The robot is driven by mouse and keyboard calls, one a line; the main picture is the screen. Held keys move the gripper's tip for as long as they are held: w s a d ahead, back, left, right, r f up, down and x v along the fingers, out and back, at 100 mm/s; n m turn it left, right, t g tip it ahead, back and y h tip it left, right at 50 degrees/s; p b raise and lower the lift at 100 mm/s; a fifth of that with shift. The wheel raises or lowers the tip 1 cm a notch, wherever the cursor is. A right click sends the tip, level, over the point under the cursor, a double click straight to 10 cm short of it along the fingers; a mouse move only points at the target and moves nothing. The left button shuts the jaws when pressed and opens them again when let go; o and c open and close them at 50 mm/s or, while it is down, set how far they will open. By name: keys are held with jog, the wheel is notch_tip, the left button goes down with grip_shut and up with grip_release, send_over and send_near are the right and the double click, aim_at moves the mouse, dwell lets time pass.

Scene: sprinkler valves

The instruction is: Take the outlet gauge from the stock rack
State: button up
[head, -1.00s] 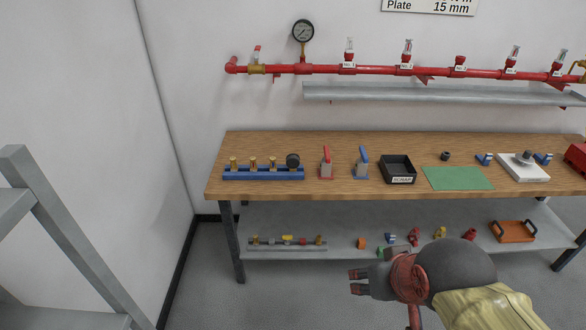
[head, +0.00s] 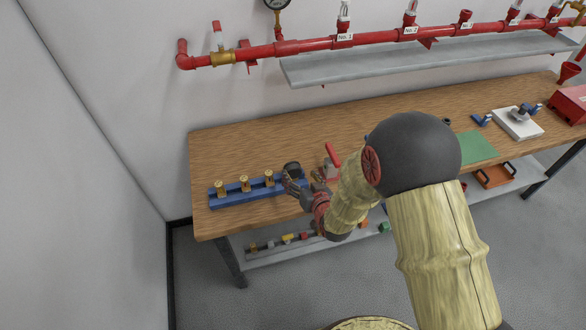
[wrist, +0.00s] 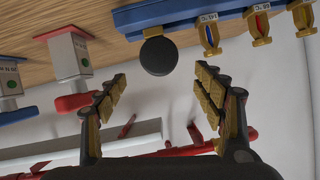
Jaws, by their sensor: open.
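The blue stock rack (head: 232,198) lies at the left end of the wooden workbench, and it shows at the top of the wrist view (wrist: 190,12). The gauge (head: 292,168) is a dark round body at the rack's right end. In the wrist view the gauge (wrist: 158,56) is a plain black disc; no dial face shows. My gripper (head: 291,186) is at that end of the rack, close to the gauge. In the wrist view my gripper (wrist: 160,78) is open and empty, its fingers either side of the line to the gauge, apparently short of it.
Several brass sprinkler heads (head: 245,184) stand in the rack beside the gauge. A red-handled tool (head: 332,160) stands close right of my gripper. A red pipe (head: 290,46) with another gauge (head: 276,3) runs along the wall above a grey ledge (head: 400,62).

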aim_at(295, 172)
jog(key=shift+w+a+f, duration=0.1)
jog(key=shift+a+f, duration=0.1)
jog(key=shift+f, duration=0.05)
jog(key=x, duration=0.2)
jog(key=b+x, duration=0.1)
jog(key=x, duration=0.2)
jog(key=b+x, duration=0.1)
jog(key=x, duration=0.1)
jog(key=shift+f, duration=0.4)
jog(key=shift+d, duration=0.1)
jog(key=shift+c, duration=1.3)
jog(key=c, duration=1.1)
jog(key=shift+c, duration=0.5)
jog(key=shift+r, duration=0.15)
